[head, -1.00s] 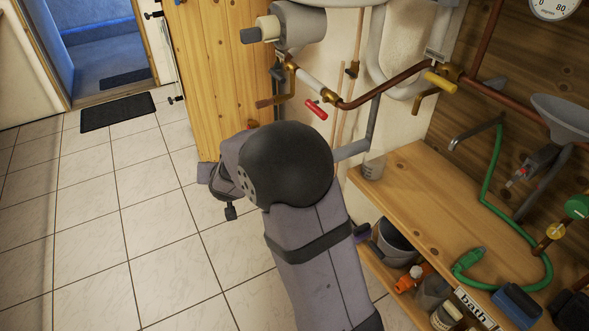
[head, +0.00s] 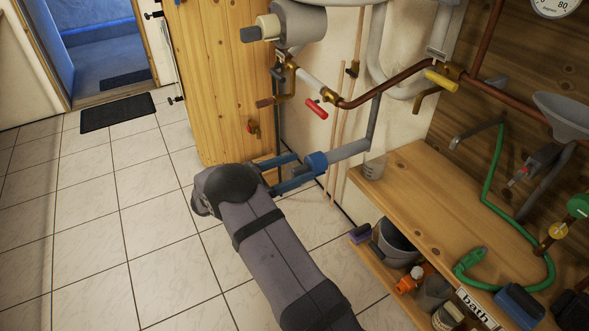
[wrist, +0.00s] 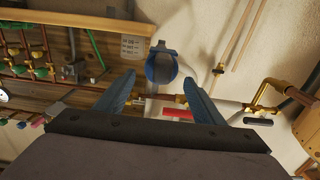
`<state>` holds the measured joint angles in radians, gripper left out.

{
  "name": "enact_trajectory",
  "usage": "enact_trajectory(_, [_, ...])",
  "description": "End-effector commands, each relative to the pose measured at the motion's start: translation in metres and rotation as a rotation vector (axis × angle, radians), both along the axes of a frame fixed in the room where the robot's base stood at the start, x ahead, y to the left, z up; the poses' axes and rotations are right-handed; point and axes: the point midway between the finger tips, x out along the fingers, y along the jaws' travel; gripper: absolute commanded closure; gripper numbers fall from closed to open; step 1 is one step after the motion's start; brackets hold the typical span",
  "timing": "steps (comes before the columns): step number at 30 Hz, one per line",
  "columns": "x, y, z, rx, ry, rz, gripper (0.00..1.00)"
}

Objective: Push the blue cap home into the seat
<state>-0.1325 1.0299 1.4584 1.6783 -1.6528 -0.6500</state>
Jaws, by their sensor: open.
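The blue cap (head: 316,163) sits at the open end of a grey pipe (head: 350,150), which I take to be the seat. How deep the cap sits cannot be told. My gripper (head: 304,167) has blue fingers spread apart, pointing at the cap, with the tips close to it. In the wrist view the round face of the cap (wrist: 161,68) lies centred ahead, between the tips of my open gripper (wrist: 160,77), with space on both sides. A little of the grey pipe shows behind it (wrist: 160,46).
A red-handled valve (head: 317,108) and copper pipes are above. A wooden door (head: 215,80) stands behind left.

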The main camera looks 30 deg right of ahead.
Motion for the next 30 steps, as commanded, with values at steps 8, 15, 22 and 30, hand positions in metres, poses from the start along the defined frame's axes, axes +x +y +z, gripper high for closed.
enact_trajectory(8, [0.0, -0.012, 0.001, -0.001, -0.001, -0.002, 0.38])
enact_trajectory(15, [-0.001, -0.041, 0.001, 0.0, -0.001, -0.002, 0.38])
enact_trajectory(22, [0.0, -0.065, 0.001, -0.001, -0.002, 0.0, 0.38])
enact_trajectory(30, [0.0, -0.073, 0.0, 0.0, -0.002, 0.003, 0.38])
